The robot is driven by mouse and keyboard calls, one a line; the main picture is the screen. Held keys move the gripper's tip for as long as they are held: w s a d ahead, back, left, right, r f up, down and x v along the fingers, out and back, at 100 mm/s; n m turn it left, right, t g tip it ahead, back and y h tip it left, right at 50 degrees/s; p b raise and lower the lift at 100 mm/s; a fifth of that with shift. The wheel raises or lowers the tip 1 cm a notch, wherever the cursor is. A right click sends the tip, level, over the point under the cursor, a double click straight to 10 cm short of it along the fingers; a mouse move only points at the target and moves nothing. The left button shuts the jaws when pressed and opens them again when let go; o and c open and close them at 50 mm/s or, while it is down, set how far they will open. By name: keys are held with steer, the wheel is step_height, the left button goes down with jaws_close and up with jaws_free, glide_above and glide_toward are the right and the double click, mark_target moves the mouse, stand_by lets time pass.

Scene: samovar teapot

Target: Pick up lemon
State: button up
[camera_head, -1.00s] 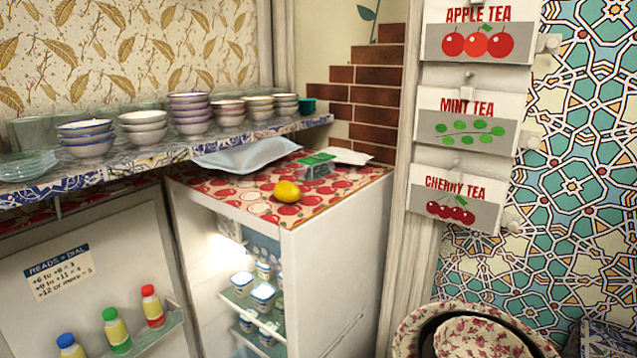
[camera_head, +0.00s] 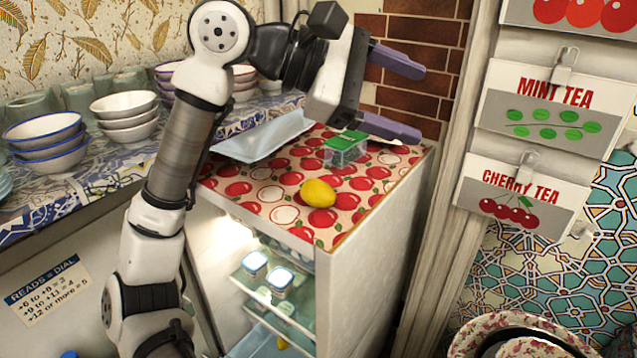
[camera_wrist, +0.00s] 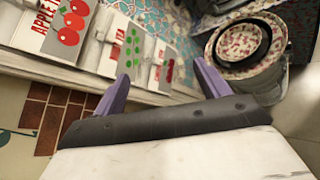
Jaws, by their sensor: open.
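The yellow lemon (camera_head: 318,193) lies on the cherry-patterned top (camera_head: 270,215) of the white fridge cabinet, near its front edge. My gripper (camera_head: 408,97) is raised above and behind the lemon in the head view, its purple fingers apart and pointing right. It is empty and clear of the lemon. In the wrist view my gripper (camera_wrist: 162,85) is open and faces the tea signs; the lemon is not seen there.
A clear box with a green lid (camera_head: 346,148) sits just behind the lemon. A pale tray (camera_head: 262,137) lies to the left. Stacked bowls (camera_head: 125,115) stand on the tiled counter. Tea signs (camera_head: 525,195) hang at right. The fridge front is open, showing jars (camera_head: 268,272).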

steer(key=w+a+f+t+y+p, duration=0.1)
steer(key=w+a+f+t+y, duration=0.15)
steer(key=w+f+y, duration=0.45)
steer(key=n+y+p, duration=0.1)
steer(key=y, duration=0.5)
glide_toward(319, 182)
steer(key=shift+g, duration=0.45)
steer(key=f, duration=0.1)
steer(key=w+f, duration=0.1)
steer(key=f, duration=0.1)
steer(key=f+p, duration=0.1)
steer(key=f, duration=0.1)
steer(key=shift+w+d, duration=0.1)
steer(key=shift+w, duration=0.25)
steer(key=shift+w+d+f+p, duration=0.1)
steer(key=shift+f+p, duration=0.25)
steer(key=shift+f, duration=0.6)
steer(key=shift+w+d+f+p, duration=0.15)
steer(key=shift+f+p, duration=0.25)
steer(key=shift+f, duration=0.55)
steer(key=shift+w+d+f+p, duration=0.1)
steer(key=shift+f+p, duration=0.25)
steer(key=shift+f, duration=0.55)
steer(key=shift+c, duration=0.3)
steer(key=c, duration=1)
steer(key=shift+r, duration=0.15)
